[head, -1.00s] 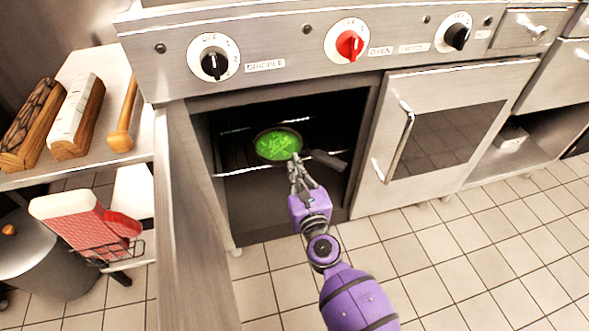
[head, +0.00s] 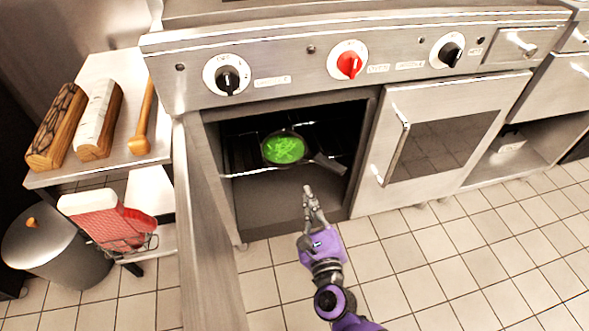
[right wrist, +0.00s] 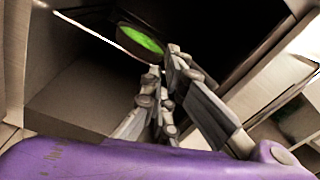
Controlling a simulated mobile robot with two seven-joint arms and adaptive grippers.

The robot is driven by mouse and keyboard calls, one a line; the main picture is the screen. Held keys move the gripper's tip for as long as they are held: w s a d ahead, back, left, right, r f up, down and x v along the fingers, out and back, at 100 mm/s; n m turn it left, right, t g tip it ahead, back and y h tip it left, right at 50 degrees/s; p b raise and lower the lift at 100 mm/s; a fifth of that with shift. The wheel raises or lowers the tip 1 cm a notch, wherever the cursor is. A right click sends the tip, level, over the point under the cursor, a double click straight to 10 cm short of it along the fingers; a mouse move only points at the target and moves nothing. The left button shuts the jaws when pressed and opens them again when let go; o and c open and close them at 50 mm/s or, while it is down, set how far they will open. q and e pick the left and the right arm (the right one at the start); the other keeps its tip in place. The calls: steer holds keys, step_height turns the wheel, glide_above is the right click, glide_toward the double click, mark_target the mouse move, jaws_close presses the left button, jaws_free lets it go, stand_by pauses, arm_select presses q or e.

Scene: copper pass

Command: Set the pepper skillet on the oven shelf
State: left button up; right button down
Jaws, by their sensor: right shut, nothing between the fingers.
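The pepper skillet (head: 283,149), a dark pan holding bright green pepper pieces, sits on the wire oven shelf (head: 238,172) inside the open oven. Its handle (head: 328,163) points right and toward the front. In the right wrist view the skillet's green contents (right wrist: 141,40) show beyond the fingers. My right gripper (head: 308,190) is in front of the oven opening, below and apart from the skillet. It is shut and empty. My left gripper is not in view.
The oven's open door (head: 208,225) stands out to the left of the opening. A closed door (head: 437,140) is on the right. A side table at left holds logs (head: 57,125) and a wooden tool (head: 142,120). A lidded bin (head: 50,248) stands below. The tiled floor in front is clear.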

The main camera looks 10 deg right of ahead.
steer(key=a+n+p, duration=0.1)
steer(key=n+p, duration=0.1)
steer(key=n, duration=0.5)
steer(key=n+b, duration=0.4)
steer(key=n, duration=0.3)
glide_toward(285, 154)
steer(key=w, duration=0.3)
steer(key=shift+w+d+y, duration=0.1)
steer(key=shift+d+y, duration=0.05)
steer(key=shift+y, duration=0.15)
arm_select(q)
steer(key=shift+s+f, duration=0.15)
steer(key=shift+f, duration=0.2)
arm_select(e)
steer(key=w, duration=0.6)
steer(key=shift+f+b, duration=0.25)
steer(key=shift+b, duration=0.1)
steer(key=shift+w+r, duration=0.1)
steer(key=shift+w, duration=0.2)
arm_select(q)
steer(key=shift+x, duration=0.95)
arm_select(e)
steer(key=shift+r, duration=0.2)
